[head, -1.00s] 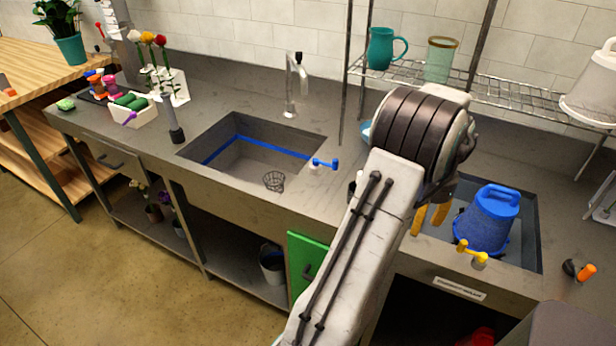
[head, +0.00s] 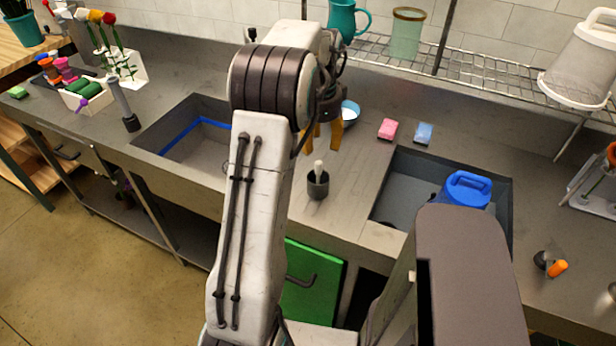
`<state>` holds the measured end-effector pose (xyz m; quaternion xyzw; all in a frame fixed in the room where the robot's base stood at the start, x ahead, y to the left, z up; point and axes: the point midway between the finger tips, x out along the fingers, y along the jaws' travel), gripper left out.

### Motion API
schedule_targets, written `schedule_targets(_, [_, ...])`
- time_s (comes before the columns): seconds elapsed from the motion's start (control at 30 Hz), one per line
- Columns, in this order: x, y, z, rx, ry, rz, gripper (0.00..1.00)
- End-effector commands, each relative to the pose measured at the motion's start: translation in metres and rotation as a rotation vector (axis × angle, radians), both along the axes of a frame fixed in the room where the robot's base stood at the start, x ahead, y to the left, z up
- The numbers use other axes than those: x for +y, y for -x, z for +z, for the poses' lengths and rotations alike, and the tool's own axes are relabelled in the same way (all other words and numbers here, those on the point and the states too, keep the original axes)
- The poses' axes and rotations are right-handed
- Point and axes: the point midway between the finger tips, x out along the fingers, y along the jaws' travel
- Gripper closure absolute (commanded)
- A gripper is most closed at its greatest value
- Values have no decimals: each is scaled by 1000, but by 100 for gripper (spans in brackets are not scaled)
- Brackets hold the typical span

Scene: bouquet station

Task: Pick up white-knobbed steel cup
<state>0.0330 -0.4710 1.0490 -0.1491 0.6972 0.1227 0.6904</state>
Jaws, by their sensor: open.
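The steel cup (head: 318,187) stands upright on the grey counter between the two sinks, a white knob (head: 318,167) showing above its rim. My gripper (head: 322,148) has yellow fingers that are spread apart and empty. In the picture the fingers appear just above and behind the cup, with no visible contact. My arm covers part of the left sink and the counter left of the cup.
A blue-white bowl (head: 349,112) sits close behind my gripper. A pink sponge (head: 388,129) and a blue sponge (head: 424,133) lie to the right. The right sink (head: 412,178) holds a blue container (head: 467,190). A wire shelf (head: 480,75) runs above the counter.

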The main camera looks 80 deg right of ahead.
Motion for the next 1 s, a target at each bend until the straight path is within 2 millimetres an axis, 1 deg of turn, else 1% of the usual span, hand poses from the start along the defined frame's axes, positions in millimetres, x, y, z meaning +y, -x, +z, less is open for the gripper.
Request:
schedule_targets(0.3, [8,0,0,-7,-34,-243,53])
schedule_targets(0.53, [11,-1,-1,-9,-45,-406,53])
schedule_targets(0.67, [11,-1,-5,-10,-47,-446,53])
schedule_targets(1.0, [13,-1,-30,-10,-48,-453,53])
